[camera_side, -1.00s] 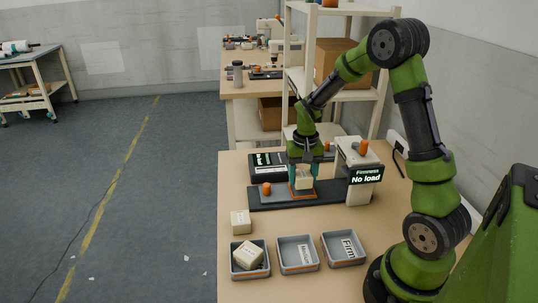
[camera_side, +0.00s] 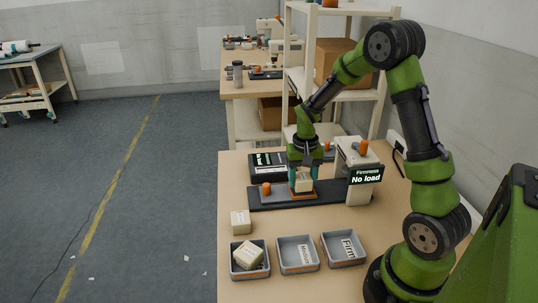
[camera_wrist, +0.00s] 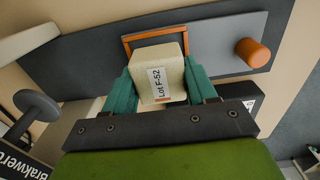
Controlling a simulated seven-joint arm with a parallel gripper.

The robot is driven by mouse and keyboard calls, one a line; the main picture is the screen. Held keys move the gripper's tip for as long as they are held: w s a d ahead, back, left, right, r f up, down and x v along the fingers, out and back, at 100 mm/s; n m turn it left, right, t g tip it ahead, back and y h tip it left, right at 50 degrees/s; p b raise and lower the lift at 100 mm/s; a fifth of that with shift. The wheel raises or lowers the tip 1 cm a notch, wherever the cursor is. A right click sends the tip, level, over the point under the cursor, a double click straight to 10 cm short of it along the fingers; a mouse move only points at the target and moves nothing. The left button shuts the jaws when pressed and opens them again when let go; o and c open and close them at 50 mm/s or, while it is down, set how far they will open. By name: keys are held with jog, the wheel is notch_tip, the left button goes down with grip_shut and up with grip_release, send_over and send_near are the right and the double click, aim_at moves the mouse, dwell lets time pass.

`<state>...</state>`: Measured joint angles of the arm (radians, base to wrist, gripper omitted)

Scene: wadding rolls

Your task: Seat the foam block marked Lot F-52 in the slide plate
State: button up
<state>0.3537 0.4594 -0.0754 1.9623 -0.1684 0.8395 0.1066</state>
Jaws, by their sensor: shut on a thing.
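The cream foam block marked Lot F-52 (camera_wrist: 172,68) is between the two teal fingers of my gripper (camera_wrist: 160,85) in the wrist view, its label facing the camera. My gripper (camera_side: 303,184) is shut on it, and the block (camera_side: 304,184) also shows in the side view. It is at the orange-framed slide plate (camera_wrist: 128,42) on the dark rail (camera_side: 265,200). The frame shows around the block's far end. I cannot tell whether the block's underside touches the plate.
An orange knob (camera_side: 266,189) stands on the rail left of the block. The firmness tester (camera_side: 358,172) at right reads "No load". Three grey trays (camera_side: 297,268) line the front; the left one holds a block. Another block (camera_side: 240,222) sits behind it.

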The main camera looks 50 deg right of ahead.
jog(key=shift+f, duration=0.4)
dwell(0.4)
jog(key=o, duration=1.3)
jog(key=shift+o, duration=0.2)
jog(key=shift+r, duration=0.15)
jog(key=shift+r, duration=3.9)
jog(key=shift+s+a+f, duration=0.1)
jog(key=shift+a+f, duration=0.05)
jog(key=shift+f, duration=0.1)
jog(key=s+a+r+n+t+y, duration=0.1)
jog(key=s+a+r+n+t, duration=0.1)
jog(key=s+a+r, duration=0.4)
jog(key=s+a+r+n+t+y, duration=0.1)
jog(key=s+a+r+n+t, duration=0.2)
jog(key=s+a+r+t, duration=0.2)
jog(key=a+r, duration=0.3)
jog(key=a, duration=0.4)
jog(key=shift+s+a, duration=0.35)
